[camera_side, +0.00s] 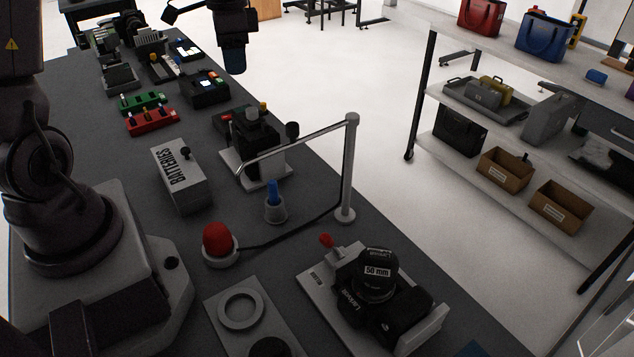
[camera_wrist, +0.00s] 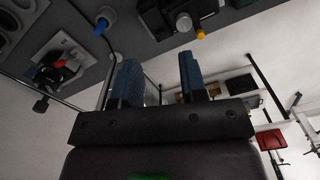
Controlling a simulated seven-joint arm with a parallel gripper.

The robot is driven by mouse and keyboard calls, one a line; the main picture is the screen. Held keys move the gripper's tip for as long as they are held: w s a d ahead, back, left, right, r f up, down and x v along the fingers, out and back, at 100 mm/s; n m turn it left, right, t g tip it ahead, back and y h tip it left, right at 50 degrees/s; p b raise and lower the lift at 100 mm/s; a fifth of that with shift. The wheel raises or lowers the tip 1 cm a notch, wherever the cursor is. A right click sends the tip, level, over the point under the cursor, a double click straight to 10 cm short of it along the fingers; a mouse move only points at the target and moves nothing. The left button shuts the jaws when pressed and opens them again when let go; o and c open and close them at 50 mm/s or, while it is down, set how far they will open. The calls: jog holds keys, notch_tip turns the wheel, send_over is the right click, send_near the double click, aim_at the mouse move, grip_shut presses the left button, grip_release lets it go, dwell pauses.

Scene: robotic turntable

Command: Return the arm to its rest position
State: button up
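My gripper (camera_side: 233,62) hangs at the top of the side view, near the far right edge of the dark table, with most of its arm out of frame. In the wrist view my gripper (camera_wrist: 159,64) shows two blue fingers standing apart, with nothing between them. It touches no object that I can see. My arm's base and lower links stand at the left of the side view.
The dark table (camera_side: 110,155) carries a batteries box (camera_side: 181,175), a red button (camera_side: 217,239), a black camera (camera_side: 378,298), a metal post (camera_side: 348,170) and several coloured devices. Shelves (camera_side: 500,120) stand to the right. Open floor lies between.

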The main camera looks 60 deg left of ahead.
jog(key=s+d+r+n+t, duration=0.1)
jog(key=s+d+r+t, duration=0.2)
jog(key=s+d, duration=0.4)
jog(key=s+d+r+n+t, duration=0.2)
jog(key=s+d+r, duration=0.4)
jog(key=d, duration=0.4)
jog(key=shift+s+d+r+n+t, duration=0.25)
jog(key=shift+s+d+n+t, duration=0.05)
jog(key=shift+s+d+t, duration=0.1)
dwell(0.4)
